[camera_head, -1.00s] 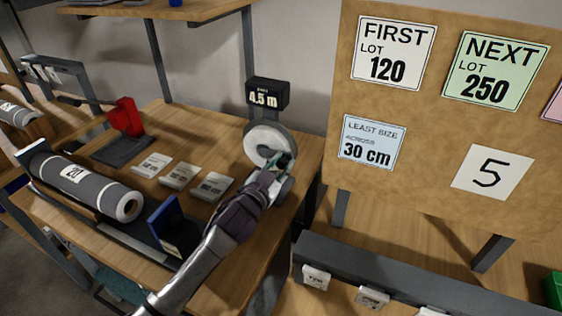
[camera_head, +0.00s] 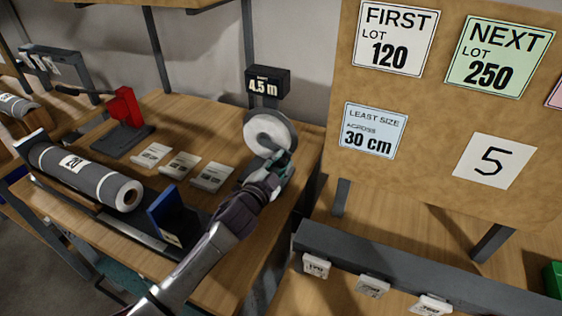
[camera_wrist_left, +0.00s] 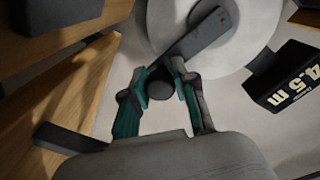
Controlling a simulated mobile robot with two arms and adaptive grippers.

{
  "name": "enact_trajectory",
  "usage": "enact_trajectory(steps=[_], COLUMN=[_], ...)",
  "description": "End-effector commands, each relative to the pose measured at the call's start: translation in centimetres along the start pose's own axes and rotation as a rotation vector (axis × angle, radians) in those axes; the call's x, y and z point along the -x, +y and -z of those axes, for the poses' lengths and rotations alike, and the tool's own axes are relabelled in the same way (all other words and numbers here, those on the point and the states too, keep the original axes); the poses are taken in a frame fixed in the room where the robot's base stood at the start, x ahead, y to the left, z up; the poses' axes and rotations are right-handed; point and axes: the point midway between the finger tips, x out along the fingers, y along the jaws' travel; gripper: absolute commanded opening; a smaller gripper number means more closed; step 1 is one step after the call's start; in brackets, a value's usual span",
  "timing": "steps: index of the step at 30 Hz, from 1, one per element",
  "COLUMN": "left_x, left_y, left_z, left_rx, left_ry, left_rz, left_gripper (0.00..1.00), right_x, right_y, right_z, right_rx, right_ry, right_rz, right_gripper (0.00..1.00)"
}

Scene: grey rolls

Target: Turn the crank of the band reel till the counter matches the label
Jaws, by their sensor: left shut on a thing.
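The band reel (camera_head: 266,126) is a white disc on a grey mount at the back right of the wooden table. Its black counter (camera_head: 268,82) above it reads 4.5 m; the counter also shows at the right of the left wrist view (camera_wrist_left: 296,86). My left gripper (camera_head: 278,167) is at the lower part of the reel. In the left wrist view its teal fingers (camera_wrist_left: 160,84) are shut on the dark round knob of the crank (camera_wrist_left: 200,38), whose grey arm runs up and right across the disc. The gripper partly hides the crank in the head view. My right gripper is not in view.
A grey roll (camera_head: 85,178) labelled 20 lies on the left of the table. A red block (camera_head: 125,106), several white cards (camera_head: 180,165) and a blue block (camera_head: 170,213) are also there. A sign board (camera_head: 440,130) stands right, with labels including 30 cm and 5.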

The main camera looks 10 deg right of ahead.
Motion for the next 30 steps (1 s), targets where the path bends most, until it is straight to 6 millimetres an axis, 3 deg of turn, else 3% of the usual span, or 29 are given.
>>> enact_trajectory(steps=[8, 9, 13, 23, 30], left_x=[0.0, 0.0, 0.0, 0.1, 3.1], left_y=[0.1, 0.1, 0.1, 0.0, 0.1], left_z=[0.0, 0.0, 0.0, 0.0, -0.1], left_rx=[0.000, 0.000, 0.000, 0.000, 0.000], left_ry=[-0.001, -0.001, -0.001, 0.000, -0.001], left_rz=[-0.001, -0.001, -0.001, 0.000, -0.002], left_gripper=[0.00, 0.30, 0.52, 0.53, 0.53], right_x=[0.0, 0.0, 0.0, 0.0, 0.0], right_y=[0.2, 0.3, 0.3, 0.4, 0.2], right_z=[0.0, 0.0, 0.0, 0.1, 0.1], right_rx=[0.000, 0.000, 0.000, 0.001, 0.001], right_ry=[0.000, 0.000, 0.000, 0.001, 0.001], right_rz=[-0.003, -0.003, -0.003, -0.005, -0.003], right_gripper=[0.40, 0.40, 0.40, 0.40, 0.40])
